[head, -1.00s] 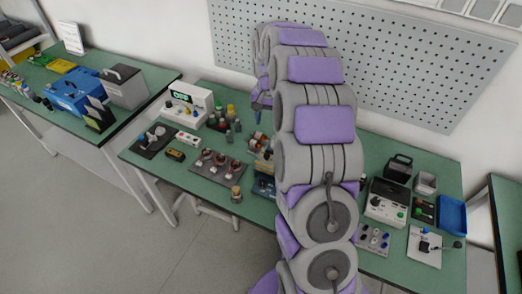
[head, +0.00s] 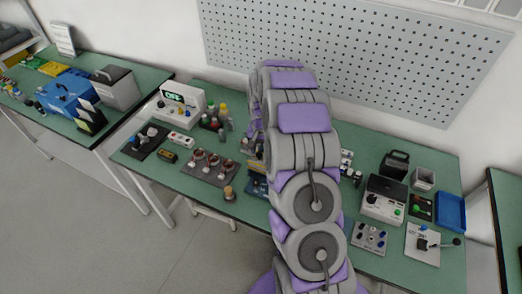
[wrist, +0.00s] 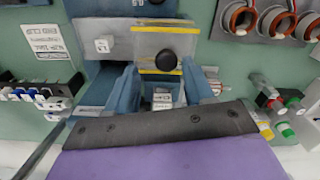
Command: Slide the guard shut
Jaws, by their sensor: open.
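In the wrist view, the guard (wrist: 145,45) is a grey plate with yellow edge strips and a round black knob (wrist: 166,60). It sits on a blue-grey fixture (wrist: 90,31). My gripper (wrist: 160,72) is open, its two blue-grey fingers reaching toward the guard on either side of the knob. I cannot tell how far the knob is from the fingertips. Small pale parts (wrist: 162,100) show between the fingers, below the guard. In the head view, the fixture (head: 258,186) is mostly hidden behind my arm, and the guard and gripper fingers are not clear.
A board with copper-coloured rings (head: 209,166) lies left of the fixture, with a small brass-coloured piece (head: 229,193) in front. Several coloured-top bottles (head: 222,122) stand behind. A white-fronted control box (head: 383,200) and blue tray (head: 451,211) are to the right. A pegboard wall is behind.

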